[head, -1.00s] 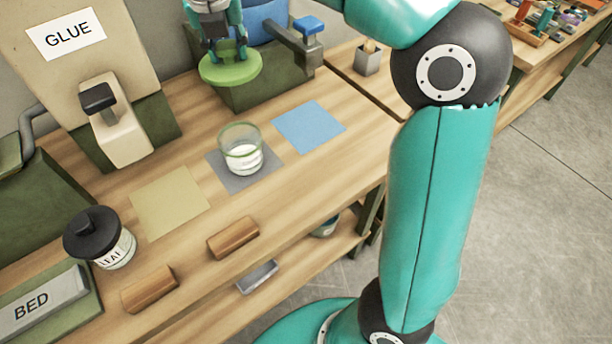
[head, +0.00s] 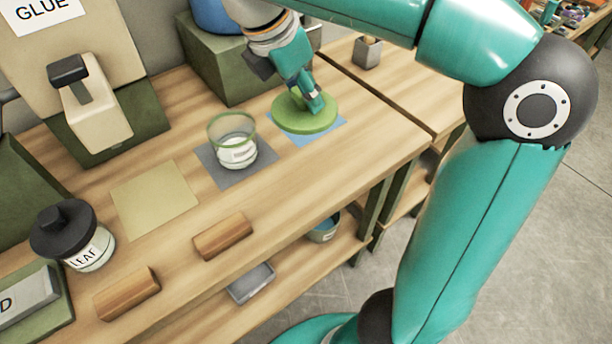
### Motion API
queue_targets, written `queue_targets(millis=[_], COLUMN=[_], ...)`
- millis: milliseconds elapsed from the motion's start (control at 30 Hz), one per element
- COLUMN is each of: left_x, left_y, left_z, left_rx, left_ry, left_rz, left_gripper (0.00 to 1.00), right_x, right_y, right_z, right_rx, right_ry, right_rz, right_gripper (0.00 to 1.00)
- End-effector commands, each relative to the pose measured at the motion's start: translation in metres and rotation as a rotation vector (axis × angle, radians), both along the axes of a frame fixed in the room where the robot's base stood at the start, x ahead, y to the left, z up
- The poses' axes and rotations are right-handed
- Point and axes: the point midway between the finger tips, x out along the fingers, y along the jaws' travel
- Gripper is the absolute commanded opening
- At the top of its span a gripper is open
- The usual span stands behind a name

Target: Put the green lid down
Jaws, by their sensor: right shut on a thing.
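The green lid (head: 291,119) is a flat round disc with a raised grip on top. My right gripper (head: 308,100) is shut on that grip from above. The lid is level and covers most of the blue square mat (head: 327,133); I cannot tell whether it touches the mat or hovers just above it. The open glass jar with a green rim (head: 237,152) stands on the grey square mat (head: 258,178), left of the lid. My left gripper is not in view.
A tan square mat (head: 155,200) lies bare on the wooden bench. A jar with a black lid (head: 66,233) stands at the left. Two wooden blocks (head: 222,236) (head: 127,293) lie along the front edge. A green machine (head: 225,70) stands behind the lid.

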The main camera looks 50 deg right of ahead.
Motion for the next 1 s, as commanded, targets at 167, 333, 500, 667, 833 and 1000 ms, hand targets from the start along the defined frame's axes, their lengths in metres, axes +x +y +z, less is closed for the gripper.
queue_targets(millis=[167, 333, 500, 667, 833, 1000], left_x=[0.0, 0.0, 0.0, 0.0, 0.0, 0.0], left_y=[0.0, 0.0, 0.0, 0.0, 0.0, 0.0], left_z=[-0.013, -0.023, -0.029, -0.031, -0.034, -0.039], left_rx=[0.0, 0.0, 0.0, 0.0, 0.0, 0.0], left_ry=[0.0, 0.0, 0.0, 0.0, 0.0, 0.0], left_rz=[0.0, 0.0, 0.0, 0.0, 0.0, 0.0], left_gripper=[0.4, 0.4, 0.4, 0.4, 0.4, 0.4], right_x=[-0.001, -0.001, -0.001, 0.0, 0.0, 0.0], right_y=[0.0, 0.0, 0.0, 0.0, 0.0, 0.0], right_z=[-0.044, -0.09, -0.127, -0.143, -0.156, -0.181], right_rx=[0.0, 0.0, 0.0, 0.0, 0.001, 0.001], right_ry=[0.005, 0.004, 0.002, 0.0, 0.003, 0.003], right_rz=[0.0, -0.001, 0.0, 0.001, 0.001, 0.001], right_gripper=[0.11, 0.11, 0.11, 0.11, 0.11, 0.11])
